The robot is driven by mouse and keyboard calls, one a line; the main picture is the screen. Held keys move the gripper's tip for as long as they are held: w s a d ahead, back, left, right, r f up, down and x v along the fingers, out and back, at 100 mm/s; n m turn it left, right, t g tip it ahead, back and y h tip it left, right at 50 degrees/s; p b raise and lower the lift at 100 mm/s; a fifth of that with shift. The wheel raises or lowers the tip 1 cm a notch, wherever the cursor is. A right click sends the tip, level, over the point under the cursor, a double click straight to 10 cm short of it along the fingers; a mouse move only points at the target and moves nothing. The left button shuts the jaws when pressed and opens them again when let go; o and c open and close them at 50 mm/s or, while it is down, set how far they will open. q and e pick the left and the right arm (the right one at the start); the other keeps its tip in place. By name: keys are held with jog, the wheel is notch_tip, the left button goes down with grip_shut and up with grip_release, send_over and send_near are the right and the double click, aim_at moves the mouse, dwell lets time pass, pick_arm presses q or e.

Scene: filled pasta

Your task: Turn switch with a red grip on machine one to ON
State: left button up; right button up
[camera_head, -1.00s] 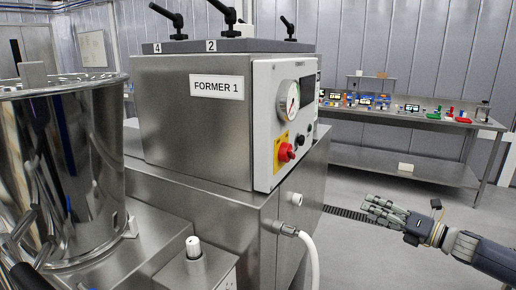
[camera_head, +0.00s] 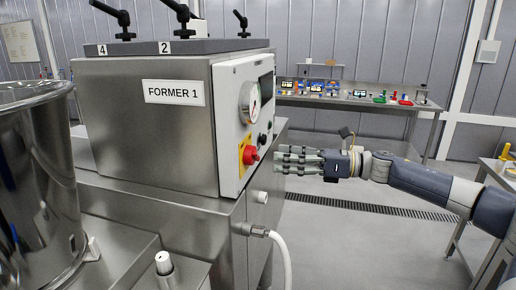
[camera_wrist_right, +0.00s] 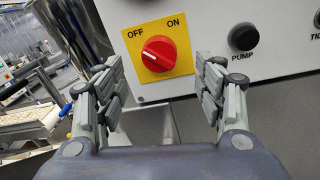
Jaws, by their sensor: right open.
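The machine (camera_head: 150,135) labelled FORMER 1 is a steel box with a white control panel (camera_head: 232,110) on its right face. The red-grip switch (camera_head: 251,156) sits on a yellow plate low on the panel. In the right wrist view the red switch (camera_wrist_right: 159,54) shows OFF at upper left and ON at upper right of the plate; its white mark points to the left, toward the OFF side. My right gripper (camera_head: 279,160) is open and empty, just right of the switch. In the wrist view its fingers (camera_wrist_right: 163,92) stand apart, below and either side of the switch, not touching it. My left gripper is not in view.
A black PUMP button (camera_wrist_right: 243,37) is right of the switch, and a gauge (camera_head: 250,102) is above it. A white hose (camera_head: 284,255) leaves the machine's lower side. A steel pot (camera_head: 38,180) stands at left. A workbench (camera_head: 350,104) is behind.

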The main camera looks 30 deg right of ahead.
aim_at(259, 156)
jog(key=p+x, duration=0.4)
jog(key=x, duration=0.3)
jog(key=c, duration=1.1)
